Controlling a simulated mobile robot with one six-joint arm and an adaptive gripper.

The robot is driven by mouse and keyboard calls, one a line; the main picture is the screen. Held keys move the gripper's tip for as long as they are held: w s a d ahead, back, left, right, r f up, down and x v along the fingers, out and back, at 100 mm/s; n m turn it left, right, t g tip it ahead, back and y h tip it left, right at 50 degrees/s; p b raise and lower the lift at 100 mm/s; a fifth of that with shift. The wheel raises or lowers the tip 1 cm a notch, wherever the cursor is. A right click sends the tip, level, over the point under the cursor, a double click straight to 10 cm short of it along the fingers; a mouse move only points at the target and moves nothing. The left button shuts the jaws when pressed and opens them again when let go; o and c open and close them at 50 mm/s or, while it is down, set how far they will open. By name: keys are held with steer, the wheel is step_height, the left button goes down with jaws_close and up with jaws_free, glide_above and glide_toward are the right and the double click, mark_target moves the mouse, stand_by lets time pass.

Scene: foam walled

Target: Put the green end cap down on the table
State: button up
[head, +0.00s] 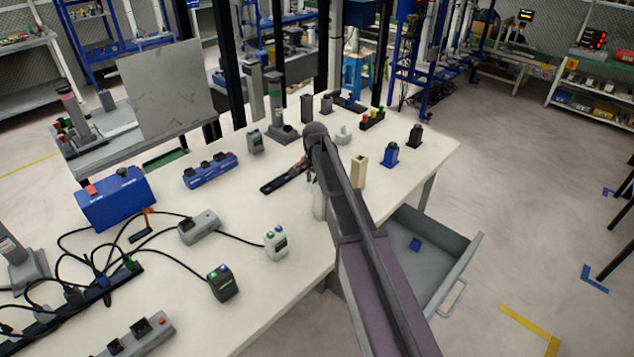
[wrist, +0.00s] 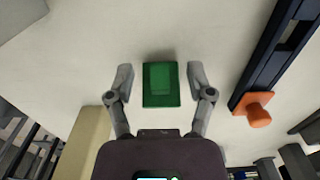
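The green end cap (wrist: 161,84) is a green block with a raised, lighter middle. In the wrist view it appears to lie on the pale table top (wrist: 185,30). My gripper (wrist: 160,78) is open around it, one finger on each side, with a visible gap between each finger and the cap. In the head view my arm reaches over the table (head: 330,265) and hides most of the gripper. I cannot make out the green end cap there.
A dark rail with an orange knob (wrist: 258,110) lies right of the gripper in the wrist view. A cream block (head: 358,170) stands near the arm. Below the table's right edge, an open grey drawer (head: 460,262) holds a small blue part (head: 415,243).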

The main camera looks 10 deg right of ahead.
mark_target(316, 180)
steer(key=shift+r, duration=0.2)
stand_by(0.4)
step_height(316, 180, up, 12)
steer(key=p, duration=1.2)
steer(key=shift+s, duration=0.1)
stand_by(0.6)
steer(key=s+d+n, duration=0.2)
steer(key=s+n, duration=0.8)
steer(key=s, duration=1.7)
steer(key=shift+s+n, duration=0.4)
